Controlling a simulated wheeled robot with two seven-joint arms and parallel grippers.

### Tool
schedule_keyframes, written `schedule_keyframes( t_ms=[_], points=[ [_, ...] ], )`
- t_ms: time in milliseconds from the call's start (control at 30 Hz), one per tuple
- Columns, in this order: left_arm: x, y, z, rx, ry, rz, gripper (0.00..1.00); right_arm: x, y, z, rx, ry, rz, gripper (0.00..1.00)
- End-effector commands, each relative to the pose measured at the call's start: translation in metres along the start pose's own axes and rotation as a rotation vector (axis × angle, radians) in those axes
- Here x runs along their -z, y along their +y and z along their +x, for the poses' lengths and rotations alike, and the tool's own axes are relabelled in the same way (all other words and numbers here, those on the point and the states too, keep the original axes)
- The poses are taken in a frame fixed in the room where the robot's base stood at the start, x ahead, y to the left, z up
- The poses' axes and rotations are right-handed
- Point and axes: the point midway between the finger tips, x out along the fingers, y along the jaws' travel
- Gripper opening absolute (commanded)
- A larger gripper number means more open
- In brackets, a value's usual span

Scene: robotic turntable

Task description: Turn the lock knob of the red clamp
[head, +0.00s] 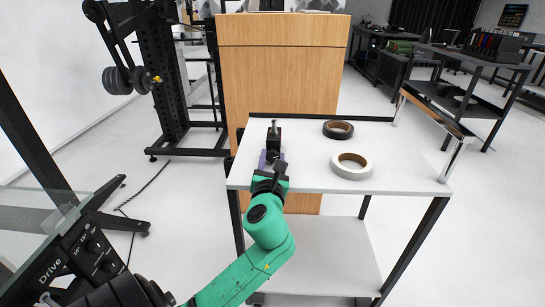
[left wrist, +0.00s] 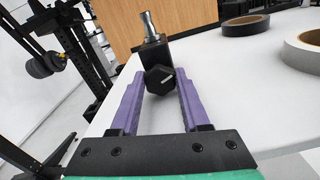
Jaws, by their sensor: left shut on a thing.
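The clamp stands upright near the back left of the white table (head: 420,178). It looks black rather than red, a dark block (head: 273,136) with a metal post on top; the block also shows in the left wrist view (left wrist: 153,52). Its lock knob (left wrist: 159,80) is a black faceted knob with a white mark, facing me. My left gripper (head: 271,158) has purple fingers, one on each side of the knob, and is shut on it; the fingers also show in the left wrist view (left wrist: 160,84). My right gripper is not in view.
A black tape roll (head: 338,130) and a white tape roll (head: 352,166) lie on the table to the right of the clamp. A wooden cabinet (head: 285,75) stands behind the table. The right side of the tabletop is clear.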

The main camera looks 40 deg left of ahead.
Motion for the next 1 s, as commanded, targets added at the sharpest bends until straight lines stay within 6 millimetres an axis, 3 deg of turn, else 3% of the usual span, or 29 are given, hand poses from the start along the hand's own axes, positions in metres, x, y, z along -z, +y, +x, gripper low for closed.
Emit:
schedule_keyframes(
  t_ms=[500,1000],
  points=[
    [-0.001,0.001,0.0,0.001,0.003,-0.364,0.0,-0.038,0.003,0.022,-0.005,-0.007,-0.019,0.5],
    [0.001,0.001,0.0,0.001,0.002,-0.521,0.0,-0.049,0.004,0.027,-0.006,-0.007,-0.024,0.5]
  ],
)
